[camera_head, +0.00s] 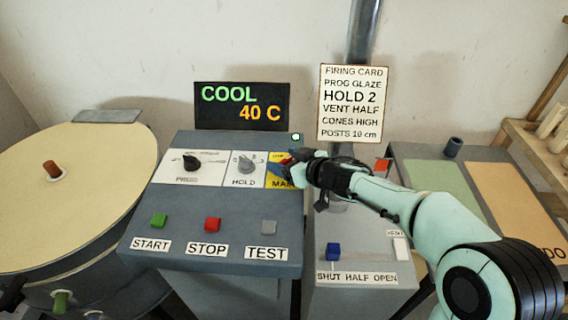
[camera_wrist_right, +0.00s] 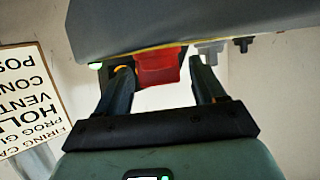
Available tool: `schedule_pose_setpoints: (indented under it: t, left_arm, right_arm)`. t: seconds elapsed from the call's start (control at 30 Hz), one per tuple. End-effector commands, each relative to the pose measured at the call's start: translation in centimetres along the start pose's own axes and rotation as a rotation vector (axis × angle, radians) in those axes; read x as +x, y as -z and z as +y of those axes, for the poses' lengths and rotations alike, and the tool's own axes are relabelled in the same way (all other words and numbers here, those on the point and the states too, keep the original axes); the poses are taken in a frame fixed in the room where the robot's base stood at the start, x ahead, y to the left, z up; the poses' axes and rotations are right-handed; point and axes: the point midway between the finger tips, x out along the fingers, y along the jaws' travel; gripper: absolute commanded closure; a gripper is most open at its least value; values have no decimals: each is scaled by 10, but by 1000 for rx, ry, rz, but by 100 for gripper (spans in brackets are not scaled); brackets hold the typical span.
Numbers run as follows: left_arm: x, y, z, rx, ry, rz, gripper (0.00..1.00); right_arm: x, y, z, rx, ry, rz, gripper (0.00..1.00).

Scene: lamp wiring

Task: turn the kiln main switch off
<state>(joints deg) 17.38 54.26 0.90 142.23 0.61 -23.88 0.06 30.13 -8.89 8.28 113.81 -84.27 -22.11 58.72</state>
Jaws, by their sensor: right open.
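The main switch has a yellow plate (camera_head: 279,182) marked "MA…" at the right end of the control panel; the rest of the label is hidden by my right gripper (camera_head: 287,168). Its red handle (camera_wrist_right: 158,67) shows clearly in the right wrist view, between the two spread fingers of my right gripper (camera_wrist_right: 161,68). The fingers stand on either side of the handle, with a gap visible on the right side. In the head view the gripper covers most of the handle, so its position is hard to read. My left gripper is not seen.
Left of the switch are a grey HOLD knob (camera_head: 245,163) and a black PROG knob (camera_head: 191,162). START, STOP and TEST buttons sit below. The display (camera_head: 242,106) reads COOL 40 C. A firing card (camera_head: 353,103) stands behind my arm, and a blue vent slider (camera_head: 333,251) is below it.

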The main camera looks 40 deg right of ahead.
Motion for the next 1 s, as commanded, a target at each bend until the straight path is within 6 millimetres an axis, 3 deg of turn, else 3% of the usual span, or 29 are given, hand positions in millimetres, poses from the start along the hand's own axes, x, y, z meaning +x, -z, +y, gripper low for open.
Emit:
schedule_pose_setpoints:
  t: [0.37,0.4,0.53,0.57,0.83,1.0]
  left_arm:
    - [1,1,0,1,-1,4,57]
    - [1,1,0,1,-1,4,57]
    - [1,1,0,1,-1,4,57]
    - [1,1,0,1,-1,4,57]
    - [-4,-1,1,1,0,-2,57]
    - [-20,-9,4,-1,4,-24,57]
  right_arm:
    - [7,1,0,1,0,1,31]
    - [7,1,0,1,0,1,37]
    - [7,1,0,1,0,1,80]
    - [7,1,0,1,0,1,82]
    - [7,2,0,-3,15,-1,82]
    - [6,4,0,-22,64,-2,82]
